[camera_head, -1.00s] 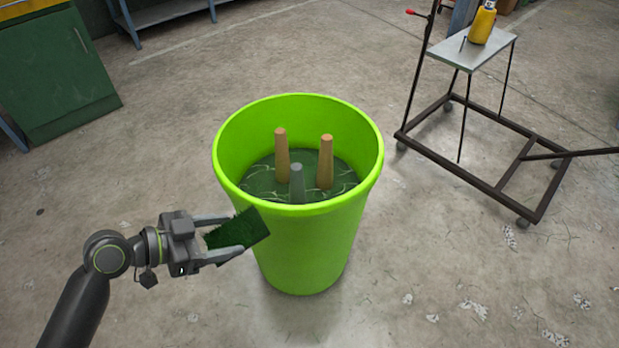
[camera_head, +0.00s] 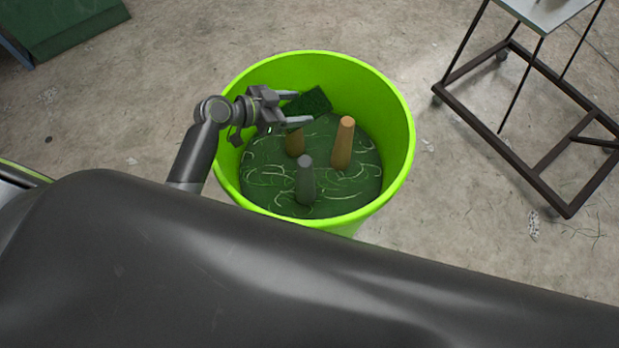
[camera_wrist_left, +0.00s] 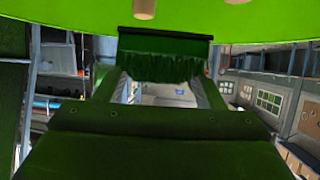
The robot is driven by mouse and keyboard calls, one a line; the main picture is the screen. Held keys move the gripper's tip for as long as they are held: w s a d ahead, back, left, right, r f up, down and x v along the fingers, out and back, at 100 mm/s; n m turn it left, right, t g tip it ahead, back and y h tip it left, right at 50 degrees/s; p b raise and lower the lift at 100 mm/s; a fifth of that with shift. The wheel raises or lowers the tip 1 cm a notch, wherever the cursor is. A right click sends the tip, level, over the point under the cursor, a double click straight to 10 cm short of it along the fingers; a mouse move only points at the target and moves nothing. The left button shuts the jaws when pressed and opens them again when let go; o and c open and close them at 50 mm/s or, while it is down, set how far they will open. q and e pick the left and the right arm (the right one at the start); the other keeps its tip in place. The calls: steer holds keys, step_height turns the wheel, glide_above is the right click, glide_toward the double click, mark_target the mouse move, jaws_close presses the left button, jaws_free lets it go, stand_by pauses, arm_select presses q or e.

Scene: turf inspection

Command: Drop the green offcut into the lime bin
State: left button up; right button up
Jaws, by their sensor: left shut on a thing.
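The lime bin (camera_head: 404,150) stands on the floor in the head view, its open top facing me. Its green lower inside holds two tan pegs, one (camera_head: 343,143) fully clear, and a grey peg (camera_head: 305,178). My left gripper (camera_head: 298,109) is over the bin's opening, toward its left side, shut on the green offcut (camera_head: 311,102). The offcut hides the top of the left tan peg. In the left wrist view the offcut (camera_wrist_left: 165,58) is between the fingers, with the lime wall (camera_wrist_left: 60,12) beyond it. My right gripper is not in view.
A dark-framed wheeled cart (camera_head: 520,130) stands on the floor to the right, apart from the bin. A green cabinet (camera_head: 75,22) is at the top left. My own dark arm link crosses the lower part of the head view. Concrete floor lies open around the bin.

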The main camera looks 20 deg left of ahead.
arm_select(q)
steer(key=shift+f, duration=0.4)
step_height(320, 180, down, 5)
steer(key=b, duration=0.4)
steer(key=shift+w, duration=0.1)
steer(key=o, duration=1)
steer(key=shift+o, duration=0.2)
steer(key=shift+a, duration=0.1)
steer(key=b+v, duration=0.1)
steer(key=v, duration=1.6)
steer(key=shift+a+b, duration=0.15)
steer(key=shift+b, duration=0.2)
steer(key=shift+r, duration=0.1)
